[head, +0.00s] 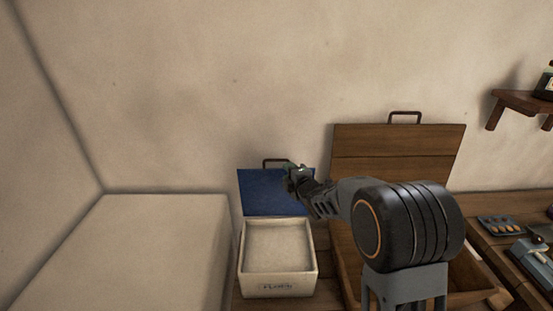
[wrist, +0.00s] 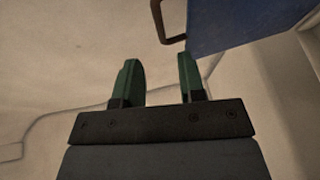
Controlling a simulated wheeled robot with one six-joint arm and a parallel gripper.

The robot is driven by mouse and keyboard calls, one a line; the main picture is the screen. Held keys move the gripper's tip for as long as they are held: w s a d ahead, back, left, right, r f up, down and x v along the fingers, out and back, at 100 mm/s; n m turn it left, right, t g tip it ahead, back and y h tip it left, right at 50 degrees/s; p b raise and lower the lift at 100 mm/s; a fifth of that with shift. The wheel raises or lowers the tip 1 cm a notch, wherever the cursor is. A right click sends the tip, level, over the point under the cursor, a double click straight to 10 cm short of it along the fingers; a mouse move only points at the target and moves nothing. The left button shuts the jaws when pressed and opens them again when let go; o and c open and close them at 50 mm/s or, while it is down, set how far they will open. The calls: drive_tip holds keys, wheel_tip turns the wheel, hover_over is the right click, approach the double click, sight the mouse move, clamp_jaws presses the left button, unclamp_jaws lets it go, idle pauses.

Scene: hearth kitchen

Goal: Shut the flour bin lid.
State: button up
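The flour bin (head: 277,285) is a cream box with a dark label on its front, filled with pale flour (head: 278,246). Its blue lid (head: 258,192) stands raised at the back, with a brown handle (head: 268,162) on its top edge. In the wrist view the lid (wrist: 235,25) fills the upper right, and its handle (wrist: 166,25) shows at the top middle. My gripper (head: 290,171) is in front of the lid's upper right part in the head view. In the wrist view my gripper (wrist: 160,75) has its two green fingers apart with nothing between them. The handle lies beyond the fingertips.
A wooden box (head: 400,140) with its lid raised stands right of the bin, partly behind my arm. A pale block (head: 150,240) stands to the left. A tray of small things (head: 497,225) and a wall shelf (head: 520,99) are at the right.

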sight(277, 160)
drive_tip(key=p+x, duration=0.3)
drive_tip(key=x, duration=0.7)
drive_tip(key=shift+w+a, duration=0.1)
drive_tip(key=shift+w, duration=0.1)
clamp_jaws()
